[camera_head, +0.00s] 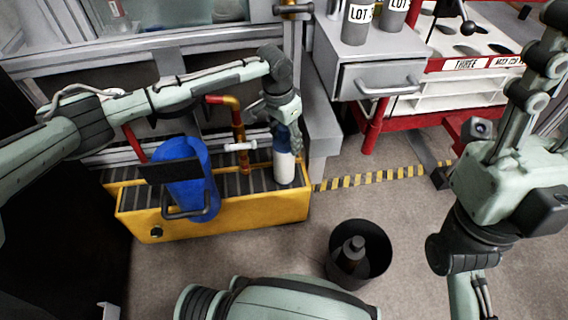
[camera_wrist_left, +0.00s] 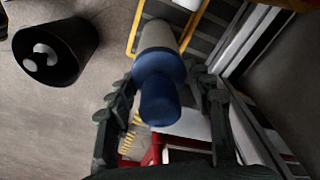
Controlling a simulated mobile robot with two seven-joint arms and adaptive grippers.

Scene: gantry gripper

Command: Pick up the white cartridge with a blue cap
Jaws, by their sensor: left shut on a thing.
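The white cartridge with a blue cap (camera_head: 284,168) stands upright at the right end of the yellow-framed grate. My left gripper (camera_head: 284,118) comes down over its top and is shut on the blue cap. In the left wrist view the blue cap (camera_wrist_left: 160,95) lies between the two dark fingers of my gripper (camera_wrist_left: 165,125), with the white body (camera_wrist_left: 158,38) beyond it. The cartridge's base is at the grate; I cannot tell whether it touches.
A blue container (camera_head: 188,175) stands left of the cartridge on the yellow-framed grate (camera_head: 240,212). A pipe (camera_head: 238,125) with a white-ended part rises close by. A black bin (camera_head: 372,232) holding a bottle stands on the floor. A grey drawer unit (camera_head: 378,80) is at the back right.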

